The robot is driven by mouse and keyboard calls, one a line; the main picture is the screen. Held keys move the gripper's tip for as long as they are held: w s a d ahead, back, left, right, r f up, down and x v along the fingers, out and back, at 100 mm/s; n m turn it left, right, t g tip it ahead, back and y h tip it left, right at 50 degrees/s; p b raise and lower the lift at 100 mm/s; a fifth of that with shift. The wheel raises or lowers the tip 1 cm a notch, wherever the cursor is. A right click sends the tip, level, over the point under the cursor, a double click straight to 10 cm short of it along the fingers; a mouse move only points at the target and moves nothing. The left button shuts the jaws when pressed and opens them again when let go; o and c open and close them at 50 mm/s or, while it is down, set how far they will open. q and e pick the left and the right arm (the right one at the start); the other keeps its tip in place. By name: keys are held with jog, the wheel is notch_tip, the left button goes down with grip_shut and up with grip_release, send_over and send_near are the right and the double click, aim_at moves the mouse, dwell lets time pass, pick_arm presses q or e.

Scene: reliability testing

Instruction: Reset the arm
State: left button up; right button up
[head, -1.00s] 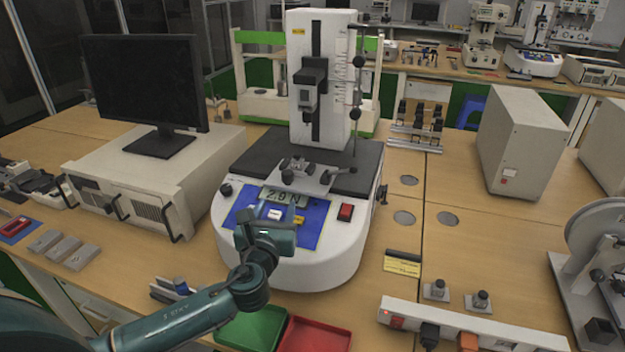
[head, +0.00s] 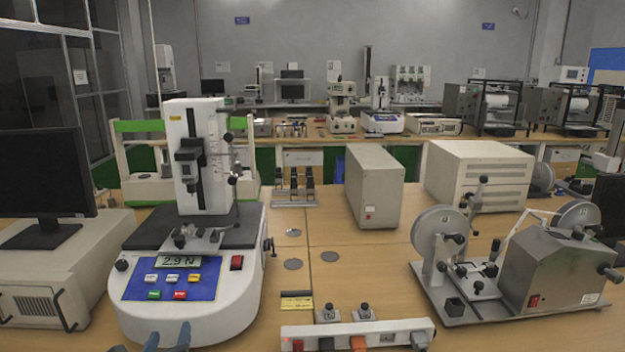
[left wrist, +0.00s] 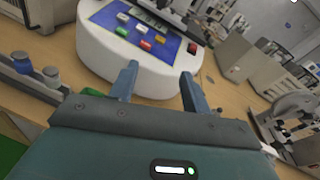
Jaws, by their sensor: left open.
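My left gripper (head: 166,338) shows only as two blue-grey fingertips at the bottom edge of the head view, in front of the white testing machine (head: 190,318). The left wrist view shows the same gripper (left wrist: 160,85) with its two fingers apart and nothing between them. The machine's white front and blue button panel (left wrist: 140,28) lie beyond the fingertips, apart from them. The machine's display (head: 178,261) seems to read 2.9 N. My right gripper is in neither view.
A white power strip (head: 357,335) lies at the front of the wooden table. A metal device with wheels (head: 560,275) stands at right, and a monitor (head: 45,175) at left. Beige boxes (head: 375,185) stand behind. Bare tabletop lies around the round hole covers (head: 330,257).

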pick_arm(q)
jog(key=s+d+f+n+g+h, duration=0.2)
jog(key=s+d+f+n, duration=0.25)
jog(key=f+n, duration=0.2)
jog(key=s+d+f+n+g+h, duration=0.2)
jog(key=s+d+f+n, duration=0.2)
jog(key=s+f+n, duration=0.25)
jog(key=s+d+f+n+g+h, duration=0.1)
jog(key=s+f+n, duration=0.1)
jog(key=s+n, duration=0.3)
jog(key=s+d+f+n+h, duration=0.1)
jog(key=s+n, duration=0.4)
jog(key=n, duration=0.5)
jog(key=shift+s+d+f+g+h, duration=0.2)
jog(key=shift+d+f+g+h, duration=0.15)
jog(key=shift+d+f, duration=0.4)
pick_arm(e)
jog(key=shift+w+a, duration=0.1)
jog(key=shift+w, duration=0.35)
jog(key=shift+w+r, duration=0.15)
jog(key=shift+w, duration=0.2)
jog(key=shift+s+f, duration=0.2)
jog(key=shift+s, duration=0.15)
